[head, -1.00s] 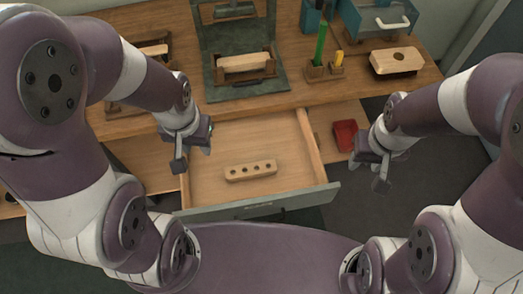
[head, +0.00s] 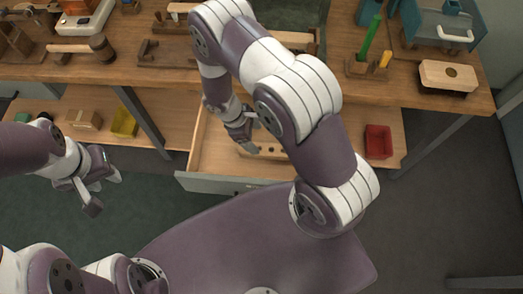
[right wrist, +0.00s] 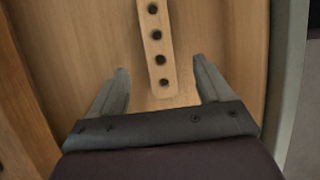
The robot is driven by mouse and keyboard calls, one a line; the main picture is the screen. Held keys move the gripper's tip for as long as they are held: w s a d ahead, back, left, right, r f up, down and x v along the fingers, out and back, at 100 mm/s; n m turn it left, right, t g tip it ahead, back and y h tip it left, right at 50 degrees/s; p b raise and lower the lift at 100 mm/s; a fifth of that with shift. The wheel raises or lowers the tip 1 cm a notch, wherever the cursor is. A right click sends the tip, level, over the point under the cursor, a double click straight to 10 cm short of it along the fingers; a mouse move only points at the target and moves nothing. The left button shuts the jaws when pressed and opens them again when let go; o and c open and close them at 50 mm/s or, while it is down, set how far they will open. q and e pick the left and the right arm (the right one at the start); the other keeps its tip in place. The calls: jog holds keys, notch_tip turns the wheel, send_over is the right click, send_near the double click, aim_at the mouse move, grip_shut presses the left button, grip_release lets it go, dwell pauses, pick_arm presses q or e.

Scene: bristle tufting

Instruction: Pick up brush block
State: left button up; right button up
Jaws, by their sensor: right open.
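The brush block is a pale wooden bar with a row of round holes. It lies in the open drawer, partly hidden by my right arm in the head view (head: 272,153). In the right wrist view the brush block (right wrist: 155,42) runs up the picture, and its near end lies between the fingertips. My right gripper (head: 243,138) is open above the drawer, its fingers (right wrist: 160,80) on either side of the block with gaps and not closed on it. My left gripper (head: 104,194) is apart from the block at the far left, empty, with its fingers apart.
The drawer (head: 205,184) has raised wooden walls around the block. A red bin (head: 378,141) and a yellow bin (head: 124,122) stand on the lower shelf.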

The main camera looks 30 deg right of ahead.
aim_at(265, 149)
jog(key=x, duration=0.9)
jog(key=shift+w+f, duration=0.2)
jog(key=shift+f, duration=0.2)
jog(key=c, duration=1.1)
